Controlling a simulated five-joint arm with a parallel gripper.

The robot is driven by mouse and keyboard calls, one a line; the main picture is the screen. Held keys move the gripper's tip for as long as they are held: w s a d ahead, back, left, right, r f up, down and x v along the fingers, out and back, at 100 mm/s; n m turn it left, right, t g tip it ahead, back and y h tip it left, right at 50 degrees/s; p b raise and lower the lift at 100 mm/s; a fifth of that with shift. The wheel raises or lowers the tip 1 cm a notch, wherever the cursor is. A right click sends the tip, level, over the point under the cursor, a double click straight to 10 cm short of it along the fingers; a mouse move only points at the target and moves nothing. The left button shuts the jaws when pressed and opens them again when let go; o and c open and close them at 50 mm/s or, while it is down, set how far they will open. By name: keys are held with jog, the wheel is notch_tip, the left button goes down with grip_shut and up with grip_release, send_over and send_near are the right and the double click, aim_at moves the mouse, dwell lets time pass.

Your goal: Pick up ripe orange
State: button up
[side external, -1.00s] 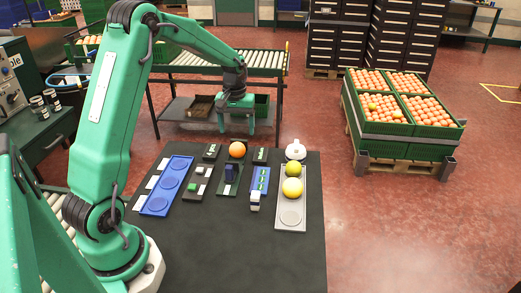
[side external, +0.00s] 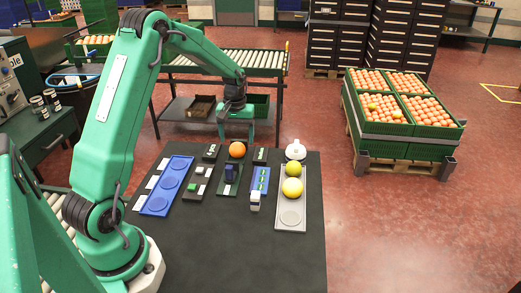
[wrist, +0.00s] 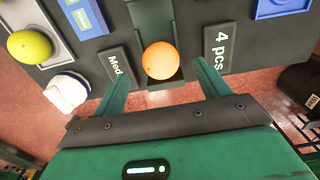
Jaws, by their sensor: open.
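The ripe orange (side external: 237,150) is a round orange fruit at the far end of the dark table, on a dark green holder between two small black label plates. It also shows in the wrist view (wrist: 160,60), ahead of and between my two green fingers. My gripper (side external: 237,137) is open and empty, at the table's far edge just behind and above the orange. In the wrist view my gripper (wrist: 166,85) has its fingers spread, one on each side of the orange; contact cannot be seen.
A blue tray (side external: 167,187) with round recesses lies left. Label plates "Med." (wrist: 115,65) and "4 pcs" (wrist: 221,47) flank the orange. The table's front is clear.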

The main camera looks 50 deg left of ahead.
aim_at(237, 143)
jog(key=shift+a+f, duration=0.1)
jog(key=shift+f, duration=2.3)
jog(key=c, duration=1.2)
jog(key=shift+o, duration=0.2)
jog(key=shift+r, duration=0.1)
jog(key=shift+r, duration=0.45)
notch_tip(237, 143, up, 3)
jog(key=shift+w+r, duration=0.1)
jog(key=shift+r, duration=0.05)
jog(key=s+d+r, duration=0.1)
jog(key=d+r, duration=0.5)
jog(key=d, duration=0.5)
jog(key=shift+s+d+r, duration=0.15)
jog(key=shift+d+r, duration=0.2)
